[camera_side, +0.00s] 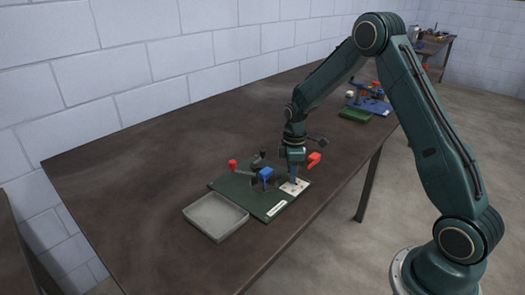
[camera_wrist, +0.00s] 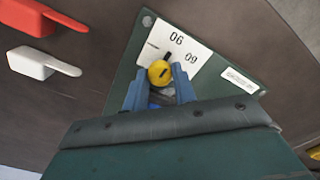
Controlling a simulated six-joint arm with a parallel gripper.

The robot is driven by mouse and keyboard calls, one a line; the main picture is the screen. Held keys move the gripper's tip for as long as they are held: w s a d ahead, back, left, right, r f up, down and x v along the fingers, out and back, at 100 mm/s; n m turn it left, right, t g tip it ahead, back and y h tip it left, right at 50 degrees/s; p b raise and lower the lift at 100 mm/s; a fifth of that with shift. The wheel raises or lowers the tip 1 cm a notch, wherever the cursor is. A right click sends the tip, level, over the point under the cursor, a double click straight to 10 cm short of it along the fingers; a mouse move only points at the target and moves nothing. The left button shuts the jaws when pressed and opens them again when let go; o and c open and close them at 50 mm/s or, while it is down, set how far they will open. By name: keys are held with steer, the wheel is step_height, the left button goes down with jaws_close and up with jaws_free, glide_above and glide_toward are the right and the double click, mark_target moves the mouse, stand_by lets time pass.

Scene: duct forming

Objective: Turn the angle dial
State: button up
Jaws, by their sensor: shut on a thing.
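The yellow angle dial (camera_wrist: 160,73) shows between my two blue fingertips in the wrist view, with a dark mark on its upper edge. It sits at the lower edge of a white scale plate (camera_wrist: 183,47) with upside-down numbers 90 and 60. My gripper (camera_wrist: 161,86) is shut on the dial, one finger on each side. In the side view my gripper (camera_side: 294,178) points down onto the white plate (camera_side: 295,188), and the dial itself is hidden there.
A dark green base board (camera_side: 228,187) carries a blue part (camera_side: 266,173) and a red-knobbed lever (camera_side: 233,166). A grey tray (camera_side: 216,216) stands at its front left. A red part (camera_side: 314,158) is right of my gripper. In the wrist view, a white-handled piece (camera_wrist: 40,64) lies at left.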

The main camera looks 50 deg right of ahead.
steer(key=shift+n, duration=0.4)
steer(key=o, duration=1)
steer(key=shift+r, duration=0.1)
step_height(320, 180, up, 14)
steer(key=shift+f, duration=0.15)
stand_by(0.5)
